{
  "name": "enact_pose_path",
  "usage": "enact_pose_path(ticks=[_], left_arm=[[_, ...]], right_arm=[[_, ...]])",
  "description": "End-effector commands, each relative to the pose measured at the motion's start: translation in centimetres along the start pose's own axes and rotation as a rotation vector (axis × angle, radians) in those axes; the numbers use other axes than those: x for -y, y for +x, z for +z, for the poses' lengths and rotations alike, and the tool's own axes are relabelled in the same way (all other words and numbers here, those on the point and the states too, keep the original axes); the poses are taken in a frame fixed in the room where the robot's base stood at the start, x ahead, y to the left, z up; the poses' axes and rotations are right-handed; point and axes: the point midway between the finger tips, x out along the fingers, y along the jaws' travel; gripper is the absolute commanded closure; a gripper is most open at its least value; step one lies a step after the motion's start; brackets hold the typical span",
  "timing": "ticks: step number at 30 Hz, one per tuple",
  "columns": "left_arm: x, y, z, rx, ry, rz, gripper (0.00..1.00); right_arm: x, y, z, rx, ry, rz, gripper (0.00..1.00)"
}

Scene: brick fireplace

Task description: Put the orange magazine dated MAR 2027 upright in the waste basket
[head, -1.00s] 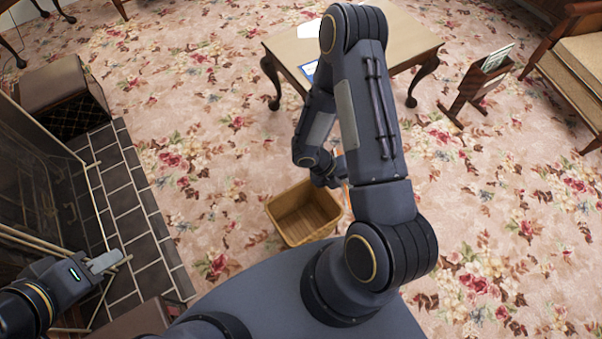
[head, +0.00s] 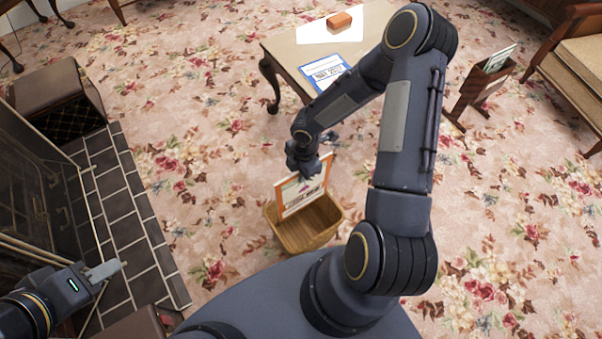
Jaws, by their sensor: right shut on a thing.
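The orange-bordered magazine (head: 302,195) hangs upright from my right gripper (head: 312,168), which is shut on its upper edge. Its lower part overlaps the far side of the waste basket (head: 318,236) in the head view; I cannot tell how far it is inside. The date on it is too small to read. The wicker basket stands open on the carpet in front of my base. My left gripper (head: 105,270) is at the lower left, away from the basket, and seems empty; its finger gap is not clear.
A wooden table (head: 283,52) behind the basket holds a blue magazine marked MAY 2027 (head: 328,73) and a brick-coloured block (head: 340,20) on a white sheet. A magazine rack (head: 478,90) stands at right. The tiled hearth (head: 130,215) lies at left.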

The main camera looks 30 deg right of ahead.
Motion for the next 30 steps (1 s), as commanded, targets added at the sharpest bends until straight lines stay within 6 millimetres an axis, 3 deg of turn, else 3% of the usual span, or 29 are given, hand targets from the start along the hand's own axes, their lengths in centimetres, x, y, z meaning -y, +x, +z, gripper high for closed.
enact_pose_path(ticks=[30], left_arm=[[2.6, 5.7, 2.9, 0.000, 0.000, 0.000, 0.67]], right_arm=[[0.0, 8.2, 0.8, 0.001, -0.002, -0.002, 1.00]])
